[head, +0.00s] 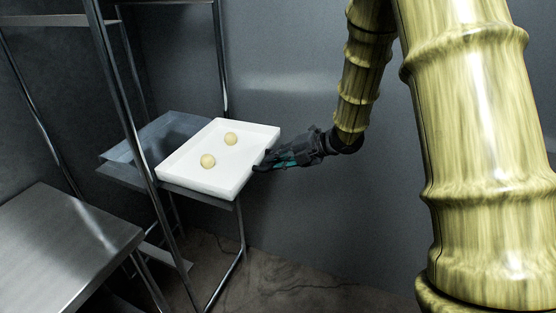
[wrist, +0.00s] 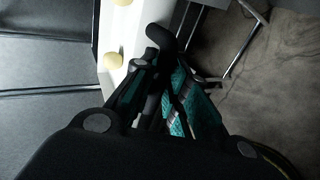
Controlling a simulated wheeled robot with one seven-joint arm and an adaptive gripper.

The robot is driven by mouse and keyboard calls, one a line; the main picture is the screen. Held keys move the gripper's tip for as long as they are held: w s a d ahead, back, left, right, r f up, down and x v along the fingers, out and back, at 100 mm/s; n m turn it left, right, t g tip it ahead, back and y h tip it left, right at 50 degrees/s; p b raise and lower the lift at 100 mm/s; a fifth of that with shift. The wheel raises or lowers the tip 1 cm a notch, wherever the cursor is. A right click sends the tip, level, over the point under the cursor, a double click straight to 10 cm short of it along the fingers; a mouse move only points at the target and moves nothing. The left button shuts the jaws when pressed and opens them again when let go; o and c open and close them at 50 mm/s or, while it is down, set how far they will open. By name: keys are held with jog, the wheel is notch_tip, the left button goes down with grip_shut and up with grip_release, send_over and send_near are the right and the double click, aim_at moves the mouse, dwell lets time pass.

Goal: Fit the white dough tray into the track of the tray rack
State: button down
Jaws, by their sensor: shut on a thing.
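The white dough tray (head: 208,178) is in the middle of the head view, with two pale dough balls (head: 208,161) on it. It looks level and sits at the front of the metal tray rack (head: 130,100), partly between the posts and over a grey track (head: 200,196). I cannot tell whether it rests on the track. My gripper (head: 262,167) is shut on the tray's right-hand rim. In the wrist view the tray (wrist: 114,78) shows in part at the top, beyond the fingers (wrist: 160,62).
A bluish translucent panel (head: 125,160) lies at the tray's level inside the rack. A steel table (head: 60,240) stands at the lower left. A grey wall (head: 290,60) is close behind the rack and my arm. The floor (head: 310,285) is clear at the lower middle.

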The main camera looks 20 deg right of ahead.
jog(key=shift+f+b, duration=0.7)
jog(key=shift+f, duration=0.3)
dwell(0.7)
jog(key=shift+t+y+b, duration=0.3)
jog(key=shift+b, duration=0.5)
dwell(0.8)
jog(key=shift+f, duration=0.25)
dwell(0.4)
jog(key=shift+b, duration=0.6)
dwell(0.6)
jog(key=shift+f, duration=0.1)
jog(key=shift+w+a, duration=0.1)
dwell(1.0)
